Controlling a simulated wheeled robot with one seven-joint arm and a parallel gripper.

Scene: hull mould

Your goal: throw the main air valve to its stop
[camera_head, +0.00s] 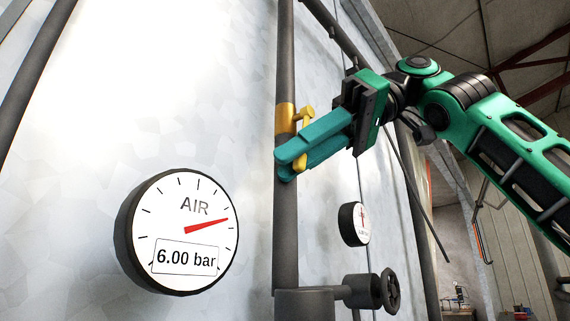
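The main air valve (285,119) is a yellow body on a dark vertical pipe, with a yellow lever (306,122) standing out to its right. My gripper (284,162) reaches in from the right, its two teal fingers pointing left across the pipe at the valve. The fingers lie close together and cover the lower part of the valve and lever. I cannot tell whether they grip the lever or only pass in front of it. The round AIR gauge (183,232) at lower left reads 6.00 bar, its red needle pointing right and slightly up.
The dark pipe (286,235) runs down a pale panelled wall (90,130). A smaller gauge (355,223) is to the right of the pipe. A dark handwheel (389,291) sits on a fitting below it. Open hall space shows at far right.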

